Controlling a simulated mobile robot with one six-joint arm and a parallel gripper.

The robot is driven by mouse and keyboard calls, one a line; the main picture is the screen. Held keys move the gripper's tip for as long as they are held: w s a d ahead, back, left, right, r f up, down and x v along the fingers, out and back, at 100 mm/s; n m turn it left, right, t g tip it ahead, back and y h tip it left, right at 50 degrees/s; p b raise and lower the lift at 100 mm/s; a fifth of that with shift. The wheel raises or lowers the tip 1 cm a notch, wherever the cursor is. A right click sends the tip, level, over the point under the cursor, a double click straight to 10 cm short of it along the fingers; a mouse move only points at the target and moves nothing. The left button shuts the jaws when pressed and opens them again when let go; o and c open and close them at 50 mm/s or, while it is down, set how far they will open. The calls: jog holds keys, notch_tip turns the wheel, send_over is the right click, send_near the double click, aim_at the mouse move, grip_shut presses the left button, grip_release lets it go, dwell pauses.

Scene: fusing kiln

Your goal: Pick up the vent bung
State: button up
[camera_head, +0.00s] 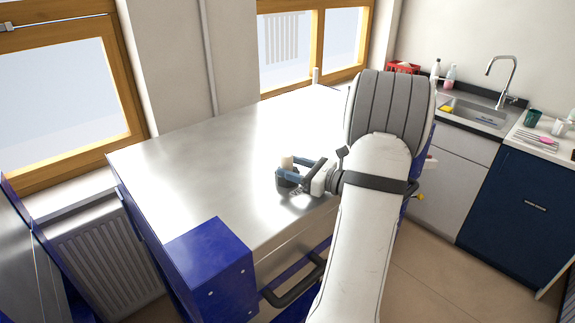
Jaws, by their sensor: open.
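A small cream-coloured plug, which looks like the vent bung (287,161), stands out at the tips of my gripper on the kiln's shiny metal top (215,150). My gripper (289,174) reaches in from the right, low over the top, with its dark fingers at the bung. It is open. The fingers hide the lower part of the bung, and I cannot tell whether they touch it. The hole under the bung is not visible.
A blue corner box (212,262) and a dark handle (293,283) are on the kiln's near side. A thin white post (316,75) stands at its far edge. A sink counter (470,118) is at the right. The left half of the top is clear.

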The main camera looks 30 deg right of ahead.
jog(key=shift+x, duration=1.05)
jog(key=c, duration=1.1)
